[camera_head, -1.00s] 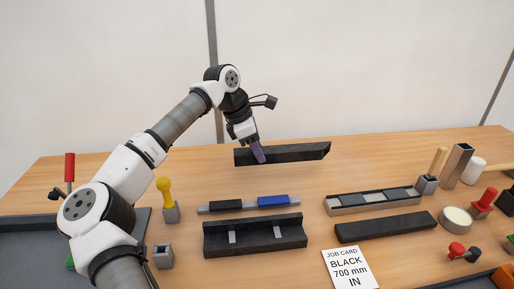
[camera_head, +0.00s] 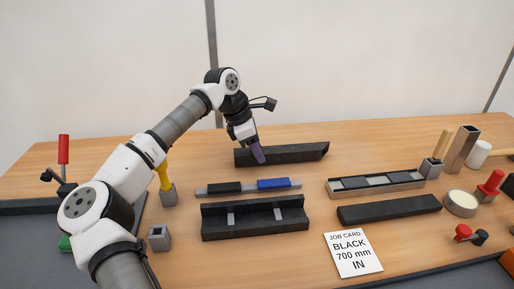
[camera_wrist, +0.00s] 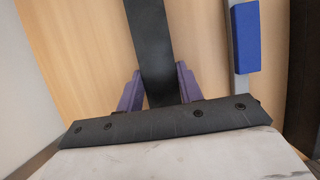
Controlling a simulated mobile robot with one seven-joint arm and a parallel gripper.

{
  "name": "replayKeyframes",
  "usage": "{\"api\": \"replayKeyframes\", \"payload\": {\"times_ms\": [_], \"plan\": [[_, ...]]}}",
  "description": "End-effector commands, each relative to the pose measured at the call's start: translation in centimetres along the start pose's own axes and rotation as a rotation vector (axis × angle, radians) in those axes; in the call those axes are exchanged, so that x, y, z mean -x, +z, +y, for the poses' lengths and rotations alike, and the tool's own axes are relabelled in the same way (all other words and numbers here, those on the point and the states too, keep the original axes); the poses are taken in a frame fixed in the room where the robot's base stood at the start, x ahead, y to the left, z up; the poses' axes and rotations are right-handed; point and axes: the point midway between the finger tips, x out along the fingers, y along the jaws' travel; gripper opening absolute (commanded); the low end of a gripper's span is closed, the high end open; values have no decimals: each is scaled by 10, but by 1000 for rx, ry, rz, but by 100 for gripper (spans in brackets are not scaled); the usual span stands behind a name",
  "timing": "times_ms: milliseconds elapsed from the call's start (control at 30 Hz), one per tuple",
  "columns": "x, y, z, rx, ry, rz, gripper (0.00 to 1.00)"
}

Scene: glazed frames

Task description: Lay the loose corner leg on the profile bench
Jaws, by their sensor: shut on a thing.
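My gripper (camera_head: 258,154) has purple fingers and is shut on a long black bar, the loose corner leg (camera_head: 295,152), near the back of the table. The leg lies crosswise in the head view, with a slanted right end. In the wrist view, the purple fingers (camera_wrist: 157,90) sit on both sides of the black leg (camera_wrist: 149,40). I cannot tell whether the leg touches the table. A black angled rest with two pale strips, seemingly the profile bench (camera_head: 255,229), stands nearer the front and is empty.
A grey bar (camera_head: 247,186) with a black and a blue block lies between leg and rest. To the right are a tray with grey pieces (camera_head: 376,190), a black bar (camera_head: 390,209) and a job card (camera_head: 353,255). A yellow-handled tool (camera_head: 163,178) stands left.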

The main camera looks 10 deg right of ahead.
Motion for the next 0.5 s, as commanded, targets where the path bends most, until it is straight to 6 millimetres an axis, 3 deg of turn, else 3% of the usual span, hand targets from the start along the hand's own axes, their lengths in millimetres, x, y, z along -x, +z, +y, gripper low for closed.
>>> {"api": "replayKeyframes", "payload": {"times_ms": [500], "plan": [[-9,-4,0,0,1,-2,4]]}}
